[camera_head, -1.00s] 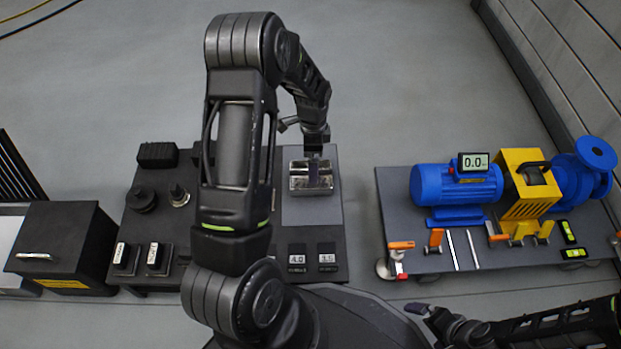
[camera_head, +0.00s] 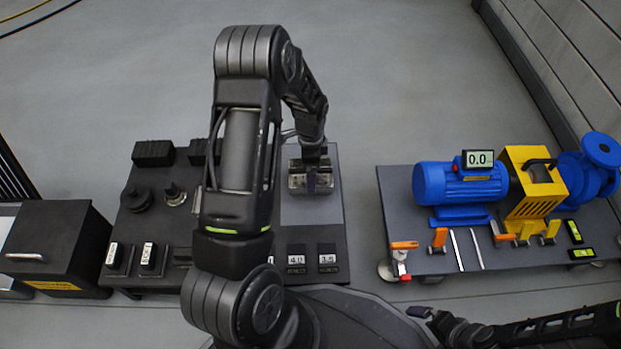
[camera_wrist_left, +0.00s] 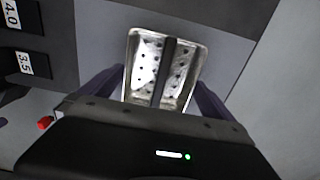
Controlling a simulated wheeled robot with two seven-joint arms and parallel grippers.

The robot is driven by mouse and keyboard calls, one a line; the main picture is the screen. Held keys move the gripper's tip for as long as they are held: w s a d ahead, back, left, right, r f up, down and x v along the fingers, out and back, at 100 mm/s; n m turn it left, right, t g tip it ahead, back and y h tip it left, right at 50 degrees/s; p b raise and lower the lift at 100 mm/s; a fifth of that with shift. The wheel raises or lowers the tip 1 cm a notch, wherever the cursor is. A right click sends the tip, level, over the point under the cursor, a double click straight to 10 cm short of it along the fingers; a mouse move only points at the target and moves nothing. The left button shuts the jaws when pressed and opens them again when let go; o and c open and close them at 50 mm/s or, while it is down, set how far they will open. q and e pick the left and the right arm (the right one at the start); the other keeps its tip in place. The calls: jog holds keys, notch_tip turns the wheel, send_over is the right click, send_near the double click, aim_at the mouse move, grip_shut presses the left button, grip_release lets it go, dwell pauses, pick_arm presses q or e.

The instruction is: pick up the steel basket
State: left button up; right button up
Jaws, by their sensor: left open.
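The steel basket (camera_head: 298,182) is a small shiny perforated tray on the grey panel at the right end of the black bench. In the left wrist view the basket (camera_wrist_left: 147,62) shows its holes and a dark bar along its middle. My left gripper (camera_head: 318,178) is above the basket and hides part of it. In the left wrist view its dark fingers (camera_wrist_left: 158,95) stand apart, one on each side of the basket's near end. I cannot tell whether they touch it.
The black bench (camera_head: 128,225) holds dark fittings and blocks labelled 4.0 (camera_head: 296,258) and 3.5 (camera_head: 327,257). A black box (camera_head: 62,240) stands left. A second bench (camera_head: 400,205) at right carries a blue motor (camera_head: 455,185) and yellow guard (camera_head: 535,190). A floor gap separates the benches.

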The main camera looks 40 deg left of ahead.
pick_arm(q)
jog(key=shift+c, duration=0.4)
jog(key=c, duration=1.1)
